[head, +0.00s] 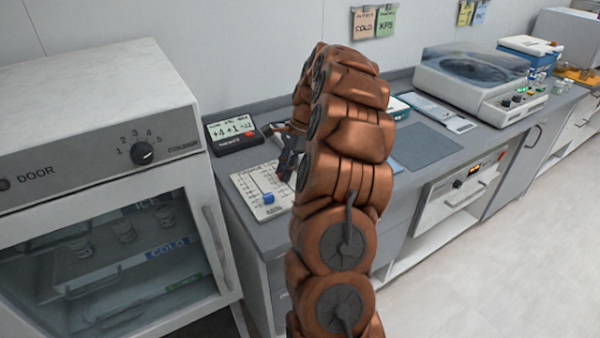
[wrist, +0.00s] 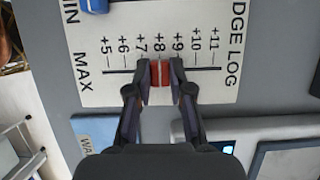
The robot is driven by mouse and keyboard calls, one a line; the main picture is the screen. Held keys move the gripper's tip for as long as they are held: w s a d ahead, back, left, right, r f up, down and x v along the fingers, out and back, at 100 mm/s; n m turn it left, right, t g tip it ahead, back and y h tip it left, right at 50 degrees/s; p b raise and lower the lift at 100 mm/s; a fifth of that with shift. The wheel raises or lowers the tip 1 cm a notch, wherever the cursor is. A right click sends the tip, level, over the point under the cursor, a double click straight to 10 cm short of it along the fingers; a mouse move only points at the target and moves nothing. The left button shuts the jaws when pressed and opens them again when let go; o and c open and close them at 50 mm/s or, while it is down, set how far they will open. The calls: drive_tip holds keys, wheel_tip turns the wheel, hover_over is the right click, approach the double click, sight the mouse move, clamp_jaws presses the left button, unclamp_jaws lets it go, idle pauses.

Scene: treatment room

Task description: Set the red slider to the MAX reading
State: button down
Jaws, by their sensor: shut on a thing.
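The red slider (wrist: 160,73) sits on the lower track of a white panel (wrist: 215,85), at about the +8 mark, in the row labelled MAX. My gripper (wrist: 161,92) is shut on it, one dark finger on each side. In the head view my gripper (head: 287,160) is over the panel (head: 247,186), partly hidden by my arm, and the red slider cannot be made out. A blue slider (wrist: 95,4) is at the upper left in the wrist view, in the MIN row. A display (head: 232,132) behind the panel reads +4 and +1, with a smaller third figure unclear.
A white fridge (head: 100,110) with a dial stands left of the counter. A grey mat (head: 428,143) and a centrifuge-like machine (head: 475,80) are to the right. In the wrist view a blue card (wrist: 95,132) lies near the panel's lower edge.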

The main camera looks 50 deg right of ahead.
sight(270, 168)
drive_tip(key=shift+w+d+r+p, duration=0.1)
drive_tip(key=shift+w+d+p, duration=0.2)
drive_tip(key=shift+w, duration=0.7)
drive_tip(key=shift+w+d+f+p, duration=0.1)
drive_tip(key=shift+w+d+p, duration=0.15)
drive_tip(key=shift+w, duration=0.8)
drive_tip(key=shift+w+d+r+p, duration=0.1)
drive_tip(key=shift+w+d+p, duration=0.2)
drive_tip(key=shift+w, duration=0.7)
drive_tip(key=c, duration=1)
unclamp_jaws()
drive_tip(key=shift+w, duration=0.1)
drive_tip(key=shift+c, duration=0.2)
drive_tip(key=v, duration=0.7)
drive_tip(key=shift+r, duration=0.15)
drive_tip(key=shift+d, duration=0.1)
